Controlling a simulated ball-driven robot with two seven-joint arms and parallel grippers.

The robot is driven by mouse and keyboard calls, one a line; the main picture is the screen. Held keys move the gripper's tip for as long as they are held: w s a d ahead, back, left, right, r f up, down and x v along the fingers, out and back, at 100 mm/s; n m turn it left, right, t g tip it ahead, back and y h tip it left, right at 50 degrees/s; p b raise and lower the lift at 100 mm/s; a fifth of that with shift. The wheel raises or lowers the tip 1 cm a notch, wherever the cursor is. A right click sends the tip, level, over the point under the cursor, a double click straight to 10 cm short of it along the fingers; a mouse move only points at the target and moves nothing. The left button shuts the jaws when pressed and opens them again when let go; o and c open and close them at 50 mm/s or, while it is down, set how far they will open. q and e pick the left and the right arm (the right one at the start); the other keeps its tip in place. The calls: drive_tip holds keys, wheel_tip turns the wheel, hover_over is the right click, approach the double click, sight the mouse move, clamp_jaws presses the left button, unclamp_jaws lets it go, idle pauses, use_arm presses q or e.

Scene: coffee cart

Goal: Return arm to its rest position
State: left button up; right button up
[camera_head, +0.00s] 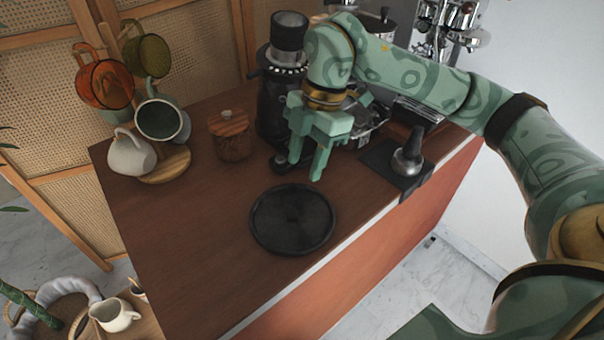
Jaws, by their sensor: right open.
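My right arm (428,82) is green with a darker pattern. It comes in from the right and reaches across the cart top. My right gripper (305,172) points down over the cart, open and with nothing seen between its fingers. It is in front of the black coffee grinder (287,45) and behind the round black tray (292,247). I cannot tell whether its fingertips touch anything. My left gripper is not in view.
A mug tree with several mugs (162,120) stands at the left of the wooden cart top (185,215). A lidded jar (231,136) is beside the grinder. The cart's front left top is clear.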

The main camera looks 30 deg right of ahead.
drive_tip(key=shift+d+r, duration=0.1)
drive_tip(key=shift+r, duration=0.2)
